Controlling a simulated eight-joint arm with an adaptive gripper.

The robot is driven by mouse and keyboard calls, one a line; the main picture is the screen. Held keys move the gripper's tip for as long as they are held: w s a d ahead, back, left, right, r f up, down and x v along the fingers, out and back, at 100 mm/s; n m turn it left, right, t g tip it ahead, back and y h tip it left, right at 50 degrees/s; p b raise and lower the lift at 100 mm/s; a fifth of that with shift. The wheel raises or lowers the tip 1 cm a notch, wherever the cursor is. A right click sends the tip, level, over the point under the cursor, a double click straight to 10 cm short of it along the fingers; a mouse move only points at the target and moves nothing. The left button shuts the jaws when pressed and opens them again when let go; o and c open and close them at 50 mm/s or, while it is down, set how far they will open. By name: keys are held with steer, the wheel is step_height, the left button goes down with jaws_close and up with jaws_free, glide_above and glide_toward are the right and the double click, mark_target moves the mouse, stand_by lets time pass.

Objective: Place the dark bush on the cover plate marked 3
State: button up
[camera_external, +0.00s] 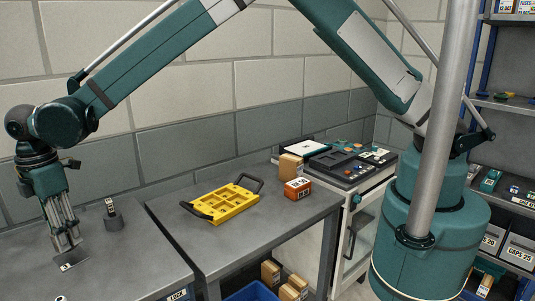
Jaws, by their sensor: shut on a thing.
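My gripper (67,242) is at the far left, pointing down over the left grey table. Its fingers are shut on the dark bush, which is small and mostly hidden between them; its outline is not clear. Just under the fingertips is a flat grey plate (72,262) with a pale and dark mark. The mark is too small to read, so I cannot tell if it is the cover plate marked 3. I cannot tell whether the bush touches this plate.
A dark block (113,222) with a small upright tag stands right of my gripper. A yellow tray (228,202) with black handles lies on the middle table, near an orange box (298,188). A gap separates the tables. A blue bin (252,291) is below.

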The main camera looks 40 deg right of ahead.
steer(key=shift+f, duration=1.85)
steer(key=shift+f, duration=0.2)
steer(key=o, duration=1.1)
steer(key=shift+r, duration=0.2)
step_height(320, 180, up, 12)
steer(key=shift+r, duration=0.1)
steer(key=shift+w, duration=0.1)
